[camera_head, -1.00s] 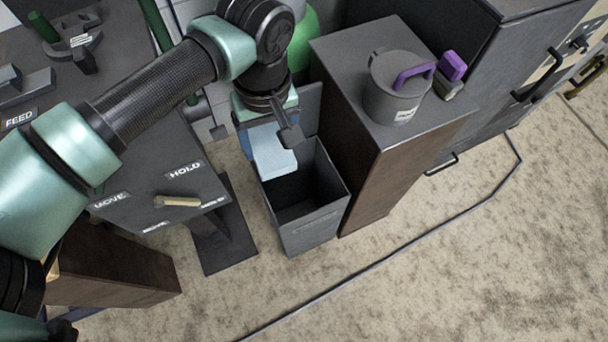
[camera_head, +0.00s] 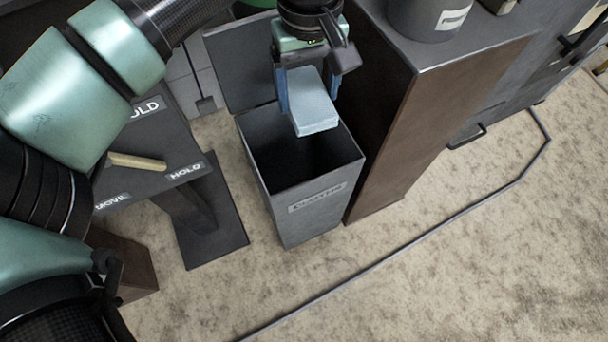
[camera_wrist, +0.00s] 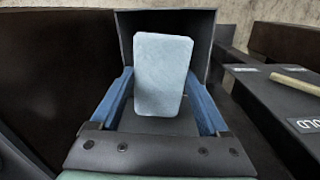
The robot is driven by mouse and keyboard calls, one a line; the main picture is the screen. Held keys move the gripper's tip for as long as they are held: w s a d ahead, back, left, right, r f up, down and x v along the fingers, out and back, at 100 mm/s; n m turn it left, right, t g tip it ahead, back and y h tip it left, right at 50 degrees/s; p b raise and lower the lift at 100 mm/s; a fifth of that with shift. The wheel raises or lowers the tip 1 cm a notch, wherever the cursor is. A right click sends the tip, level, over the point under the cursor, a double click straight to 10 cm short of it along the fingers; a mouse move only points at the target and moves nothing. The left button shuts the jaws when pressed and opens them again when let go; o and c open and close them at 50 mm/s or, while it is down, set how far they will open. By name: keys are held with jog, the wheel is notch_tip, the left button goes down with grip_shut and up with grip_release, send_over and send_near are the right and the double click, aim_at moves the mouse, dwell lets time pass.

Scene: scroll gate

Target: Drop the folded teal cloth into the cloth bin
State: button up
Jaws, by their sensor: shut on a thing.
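The folded cloth (camera_head: 312,104) is a pale blue-teal block, held in my gripper (camera_head: 308,92) by its blue fingers. My gripper is shut on it. The cloth hangs over the open mouth of the cloth bin (camera_head: 314,205), a dark grey bin with a raised lid and a label on its front. In the wrist view the cloth (camera_wrist: 163,75) sits between the two blue fingers of my gripper (camera_wrist: 163,100), with the bin (camera_wrist: 207,30) around and beyond it. How far the cloth is above the rim is hard to tell.
A brown-sided cabinet (camera_head: 440,120) stands close to the bin's right, with a grey canister (camera_head: 430,15) on top. A dark stand with HOLD labels (camera_head: 150,165) and a wooden handle (camera_head: 136,161) is to the left. The floor in front is clear, apart from a grey line (camera_head: 400,250).

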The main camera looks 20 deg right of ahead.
jog(key=shift+f+b, duration=1.9)
jog(key=shift+f, duration=0.9)
jog(key=o, duration=1.2)
jog(key=shift+c, duration=0.2)
jog(key=shift+r, duration=0.1)
notch_tip(320, 180, up, 13)
jog(key=p, duration=0.6)
